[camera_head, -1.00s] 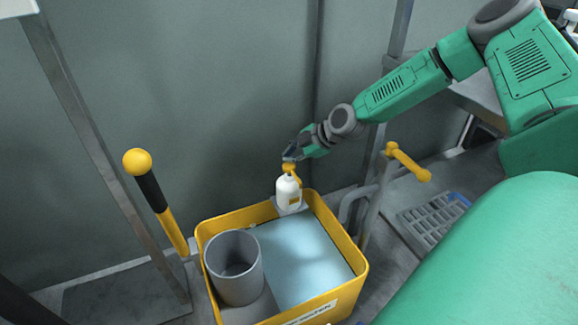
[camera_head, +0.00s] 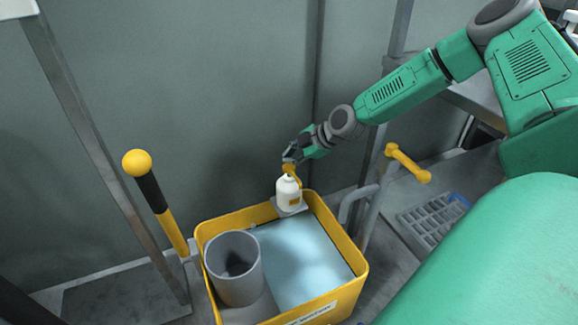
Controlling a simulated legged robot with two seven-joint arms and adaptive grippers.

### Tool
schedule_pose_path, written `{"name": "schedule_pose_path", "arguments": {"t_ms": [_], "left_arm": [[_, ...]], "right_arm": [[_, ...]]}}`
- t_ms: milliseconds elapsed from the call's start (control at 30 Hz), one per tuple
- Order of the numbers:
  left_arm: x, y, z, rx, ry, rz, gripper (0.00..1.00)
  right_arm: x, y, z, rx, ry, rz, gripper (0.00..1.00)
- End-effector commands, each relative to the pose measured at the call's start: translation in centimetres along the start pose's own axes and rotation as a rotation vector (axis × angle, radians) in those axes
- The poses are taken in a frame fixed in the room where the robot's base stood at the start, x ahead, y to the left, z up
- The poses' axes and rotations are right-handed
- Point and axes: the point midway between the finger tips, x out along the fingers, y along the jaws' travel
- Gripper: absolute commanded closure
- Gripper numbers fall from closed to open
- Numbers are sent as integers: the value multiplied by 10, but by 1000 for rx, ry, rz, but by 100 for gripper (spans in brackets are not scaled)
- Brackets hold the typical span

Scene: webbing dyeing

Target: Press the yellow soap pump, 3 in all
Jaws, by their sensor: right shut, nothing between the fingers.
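The white soap bottle (camera_head: 288,195) stands upright on a small grey ledge at the back corner of the yellow tub (camera_head: 352,292). Its yellow pump head (camera_head: 291,171) sits on top, partly hidden by my right gripper. My right gripper (camera_head: 288,160) is shut and empty, its tips right at the top of the pump. I cannot tell whether they touch it. My left gripper is not in view.
A grey cylinder (camera_head: 233,270) stands in the tub beside a pale blue surface (camera_head: 300,255). A yellow-knobbed lever (camera_head: 150,190) rises at the left, and a yellow-handled pipe (camera_head: 408,163) at the right. A grey wall is close behind.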

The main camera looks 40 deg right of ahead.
Motion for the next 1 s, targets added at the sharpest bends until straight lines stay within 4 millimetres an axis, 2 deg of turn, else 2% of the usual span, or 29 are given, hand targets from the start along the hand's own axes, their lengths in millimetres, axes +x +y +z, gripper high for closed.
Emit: {"name": "schedule_pose_path", "arguments": {"t_ms": [1000], "left_arm": [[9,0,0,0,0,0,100]], "right_arm": [[8,-7,5,0,0,0,100]]}}
